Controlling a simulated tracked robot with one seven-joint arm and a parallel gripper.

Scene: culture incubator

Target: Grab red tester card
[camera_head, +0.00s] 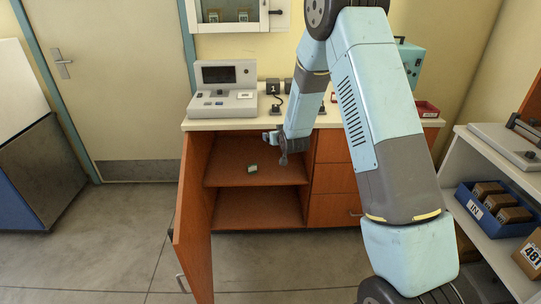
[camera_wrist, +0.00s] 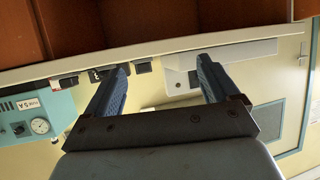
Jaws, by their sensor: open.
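I cannot make out a red tester card for certain in either view. A small green and pale object (camera_head: 252,169) lies on the shelf inside the open cabinet (camera_head: 225,150); its kind is too small to tell. My gripper (camera_head: 275,148) is in front of the cabinet opening, just below the counter edge and up and to the right of that object. In the wrist view my gripper (camera_wrist: 164,65) has its two blue fingers wide apart with nothing between them.
The cabinet door (camera_head: 198,210) stands open at the left. A grey console (camera_head: 224,83) and a dark red tray (camera_head: 427,109) are on the counter (camera_head: 208,125). At the right, a shelf unit holds a blue "IN" bin (camera_head: 478,210). The floor (camera_head: 110,235) at left is clear.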

